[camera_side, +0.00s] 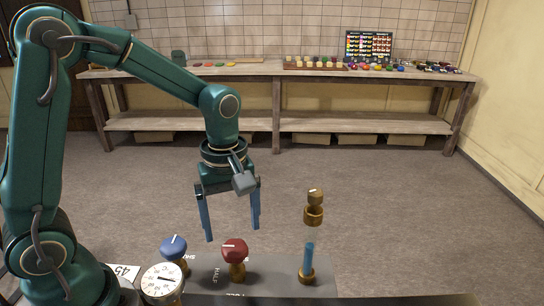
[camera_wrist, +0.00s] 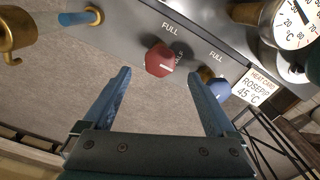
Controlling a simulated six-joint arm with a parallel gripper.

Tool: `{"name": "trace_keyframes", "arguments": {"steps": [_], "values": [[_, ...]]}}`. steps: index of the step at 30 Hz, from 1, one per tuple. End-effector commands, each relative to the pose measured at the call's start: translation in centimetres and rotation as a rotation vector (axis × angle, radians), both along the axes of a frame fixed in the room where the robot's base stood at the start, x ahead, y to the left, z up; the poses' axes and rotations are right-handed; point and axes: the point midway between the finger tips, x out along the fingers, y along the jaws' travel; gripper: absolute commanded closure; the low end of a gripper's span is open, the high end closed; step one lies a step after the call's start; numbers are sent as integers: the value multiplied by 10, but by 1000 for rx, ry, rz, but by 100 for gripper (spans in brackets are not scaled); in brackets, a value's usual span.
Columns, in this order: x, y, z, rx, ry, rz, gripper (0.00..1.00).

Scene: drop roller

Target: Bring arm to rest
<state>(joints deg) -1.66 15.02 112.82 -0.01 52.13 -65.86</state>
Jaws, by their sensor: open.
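My gripper (camera_side: 231,234) hangs fingers-down above the panel, with its two blue fingers spread and nothing between them. A red knob (camera_side: 235,250) on a brass stem stands just below the fingers in the side view. In the wrist view the red knob (camera_wrist: 160,60) shows between and beyond the fingertips. A blue knob (camera_side: 173,246) stands to its left; in the wrist view the blue knob (camera_wrist: 216,88) lies beyond the right finger, partly hidden by it. No contact is clear between fingers and knobs.
A round dial gauge (camera_side: 162,280) stands at front left, beside a card (camera_wrist: 260,85) marked 45 °C. A blue liquid column (camera_side: 309,260) and brass spout (camera_side: 314,212) stand at right. The grey panel (camera_side: 205,272) carries these. A bench (camera_side: 200,72) stands far back; floor between is clear.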

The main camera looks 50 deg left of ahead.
Motion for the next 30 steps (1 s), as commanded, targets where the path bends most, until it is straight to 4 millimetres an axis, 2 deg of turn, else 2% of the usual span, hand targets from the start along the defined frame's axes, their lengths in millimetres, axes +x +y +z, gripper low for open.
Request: {"name": "trace_keyframes", "arguments": {"steps": [8,14,18,22,26,30], "values": [[2,0,5,1,-20,-1,9],[0,-2,41,5,-155,-22,9],[-17,-4,69,24,-266,-152,9],[-36,-5,87,64,-356,-329,9],[-57,-6,96,123,-431,-539,9],[-78,-7,95,204,-476,-792,9]]}}
